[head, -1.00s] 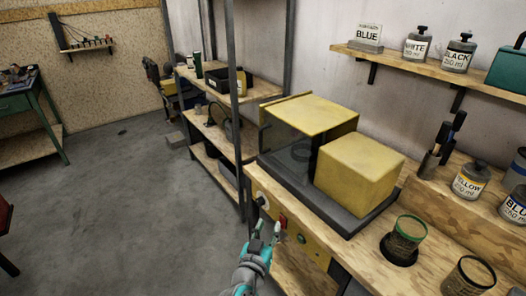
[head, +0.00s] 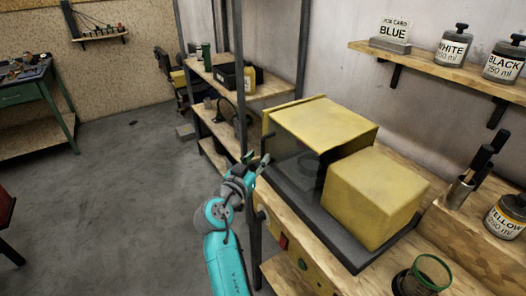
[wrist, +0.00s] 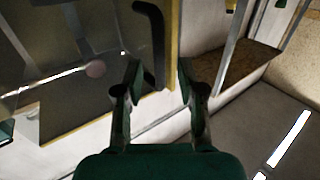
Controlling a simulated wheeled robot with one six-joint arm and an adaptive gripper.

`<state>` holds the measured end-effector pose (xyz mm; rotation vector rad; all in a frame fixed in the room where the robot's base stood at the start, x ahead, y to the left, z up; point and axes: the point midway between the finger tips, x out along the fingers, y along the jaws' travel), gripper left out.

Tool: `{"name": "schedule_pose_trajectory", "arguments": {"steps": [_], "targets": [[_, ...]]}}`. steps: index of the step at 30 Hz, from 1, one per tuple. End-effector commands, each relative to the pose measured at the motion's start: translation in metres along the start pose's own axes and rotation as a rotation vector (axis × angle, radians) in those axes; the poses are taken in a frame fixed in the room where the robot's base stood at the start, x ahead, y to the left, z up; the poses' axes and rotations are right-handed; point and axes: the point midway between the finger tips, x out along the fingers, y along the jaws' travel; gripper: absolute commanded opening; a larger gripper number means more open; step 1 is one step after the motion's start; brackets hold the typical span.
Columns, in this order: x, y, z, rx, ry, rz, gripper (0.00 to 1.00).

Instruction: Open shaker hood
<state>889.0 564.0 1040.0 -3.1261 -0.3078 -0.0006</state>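The shaker is a yellow machine on a dark base (head: 349,255), with a yellow-topped compartment (head: 325,122) at the left and a solid yellow block (head: 373,197) at the right. Its see-through hood panel (head: 285,170) covers the compartment's front and looks closed. A dark round part shows dimly behind it. In the wrist view a bent black handle (wrist: 152,35) stands at the panel's yellow edge. My gripper (head: 257,163) is at the hood's left front edge. In the wrist view my gripper (wrist: 160,80) is open, its fingers apart, with the handle just beyond them; contact is not visible.
The wooden bench (head: 282,210) carries the shaker. A green-rimmed cup (head: 428,275) stands in front at the right. A wooden rack (head: 270,87) with metal posts is behind my gripper. A shelf with paint bottles (head: 453,45) hangs at the right. The floor (head: 125,200) at left is clear.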

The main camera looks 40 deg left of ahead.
Motion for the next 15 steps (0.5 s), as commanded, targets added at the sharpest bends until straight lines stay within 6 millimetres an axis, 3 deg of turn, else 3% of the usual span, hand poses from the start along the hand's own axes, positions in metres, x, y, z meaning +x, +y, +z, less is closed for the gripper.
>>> {"name": "schedule_pose_trajectory", "arguments": {"steps": [6, 15], "targets": [[0.031, 0.000, -0.001, 0.000, 0.000, 0.001, 0.39], [0.044, 0.000, 0.000, 0.000, -0.001, 0.000, 0.39]]}}
